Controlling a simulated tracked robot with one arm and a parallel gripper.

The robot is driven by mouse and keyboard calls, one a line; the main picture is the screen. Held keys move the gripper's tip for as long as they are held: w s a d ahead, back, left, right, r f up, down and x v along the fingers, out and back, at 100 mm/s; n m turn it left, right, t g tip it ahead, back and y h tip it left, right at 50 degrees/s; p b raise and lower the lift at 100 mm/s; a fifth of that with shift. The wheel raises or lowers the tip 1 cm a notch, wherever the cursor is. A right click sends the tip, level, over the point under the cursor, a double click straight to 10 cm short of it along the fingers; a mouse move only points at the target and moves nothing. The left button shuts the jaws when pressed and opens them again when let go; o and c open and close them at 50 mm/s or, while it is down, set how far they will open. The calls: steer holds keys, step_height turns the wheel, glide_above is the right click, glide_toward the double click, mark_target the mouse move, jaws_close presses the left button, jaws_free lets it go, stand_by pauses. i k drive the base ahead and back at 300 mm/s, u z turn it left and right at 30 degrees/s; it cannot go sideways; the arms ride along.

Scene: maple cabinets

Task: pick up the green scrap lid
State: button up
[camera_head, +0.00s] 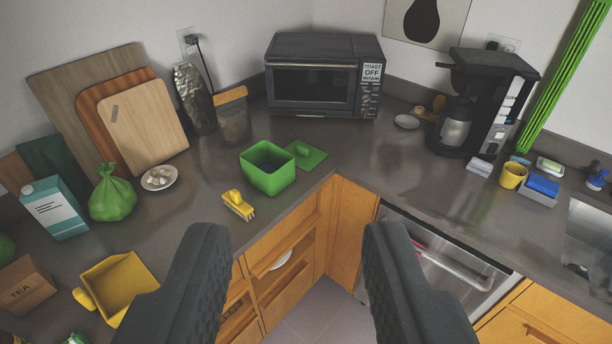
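The green scrap lid (312,156) lies flat on the grey counter, just behind and to the right of the open green scrap bin (267,171). It is a flat green square with a small raised handle near its middle. The bin hides part of its left side. My gripper (292,245) is in the foreground, with two dark fingers wide apart and nothing between them. It is nearer the camera than the lid and apart from it.
A yellow brush-like item (238,205) lies in front of the bin. A toaster oven (323,78) stands behind the lid, and a coffee maker (485,105) at the right. The counter right of the lid is clear.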

mark_target(307, 157)
steer(key=z, duration=0.55)
steer(key=i, duration=1.95)
steer(key=u, duration=0.65)
steer(key=i, duration=0.45)
steer(key=u, duration=0.35)
